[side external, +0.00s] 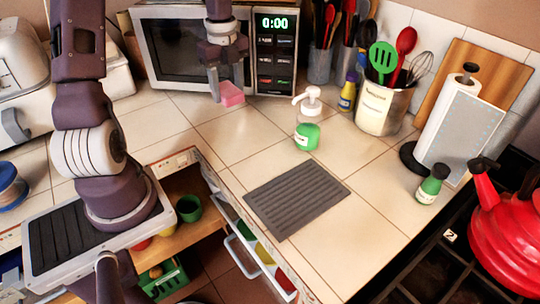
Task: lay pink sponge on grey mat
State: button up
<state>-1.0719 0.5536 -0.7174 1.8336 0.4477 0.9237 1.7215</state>
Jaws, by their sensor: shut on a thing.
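The pink sponge (231,94) is at the back of the tiled counter, in front of the microwave. My gripper (215,88) is shut on the sponge from above; the far finger is hard to make out. Whether the sponge touches the counter cannot be told. The grey mat (297,205) lies flat near the counter's front edge, ribbed and bare. My gripper is behind the mat and to its left.
A green and white soap dispenser (307,125) stands behind the mat. A small green bottle (432,184), a paper towel roll (459,128) and a red kettle (508,225) are at right. The microwave (192,48) stands behind my gripper. Tiles between sponge and mat are clear.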

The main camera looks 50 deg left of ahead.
notch_tip(320, 180, up, 11)
jog(key=m, duration=1.8)
send_over(296, 195)
notch_tip(296, 195, down, 22)
jog(key=shift+r, duration=0.25)
jog(key=shift+f, duration=0.15)
jog(key=o, duration=1.3)
